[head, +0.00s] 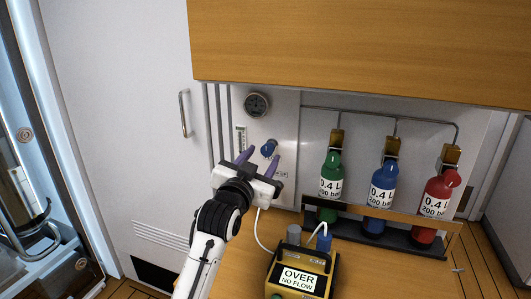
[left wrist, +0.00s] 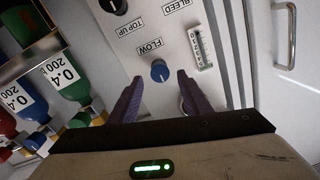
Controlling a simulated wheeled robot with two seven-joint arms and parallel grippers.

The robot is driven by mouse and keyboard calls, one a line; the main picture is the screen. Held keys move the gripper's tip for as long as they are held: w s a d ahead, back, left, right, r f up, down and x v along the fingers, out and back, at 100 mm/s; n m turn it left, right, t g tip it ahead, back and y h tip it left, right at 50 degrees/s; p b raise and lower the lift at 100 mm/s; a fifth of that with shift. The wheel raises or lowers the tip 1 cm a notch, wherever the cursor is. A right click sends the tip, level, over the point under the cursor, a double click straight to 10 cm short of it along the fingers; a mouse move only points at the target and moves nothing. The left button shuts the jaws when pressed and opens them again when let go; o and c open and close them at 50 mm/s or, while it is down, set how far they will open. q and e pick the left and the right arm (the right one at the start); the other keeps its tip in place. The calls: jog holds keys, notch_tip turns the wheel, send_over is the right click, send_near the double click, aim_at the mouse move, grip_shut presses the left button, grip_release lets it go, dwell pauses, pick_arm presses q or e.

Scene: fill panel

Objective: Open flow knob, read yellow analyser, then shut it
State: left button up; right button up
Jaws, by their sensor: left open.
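The blue flow knob (head: 268,148) sits on the white panel (head: 284,112). In the left wrist view the knob (left wrist: 159,70) lies just beyond and between my finger tips, under the label FLOW. My left gripper (head: 259,159) is open, with purple fingers pointing at the panel; it also shows in the left wrist view (left wrist: 156,82). The fingers look apart from the knob. The yellow analyser (head: 300,277) stands on the wooden bench, and its display reads OVER, NO FLOW. My right gripper is not in view.
A green bottle (head: 330,186), a blue bottle (head: 382,194) and a red bottle (head: 437,205) stand in a rack right of the panel. A round gauge (head: 256,104) is above the knob. A wooden cabinet (head: 370,50) overhangs. A white hose runs to the analyser.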

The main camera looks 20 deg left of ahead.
aim_at(267, 150)
pick_arm(q)
jog(key=w, duration=0.2)
jog(key=shift+w, duration=0.6)
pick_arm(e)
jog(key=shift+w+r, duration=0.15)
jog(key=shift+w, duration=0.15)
pick_arm(q)
jog(key=c, duration=1)
jog(key=shift+c, duration=0.2)
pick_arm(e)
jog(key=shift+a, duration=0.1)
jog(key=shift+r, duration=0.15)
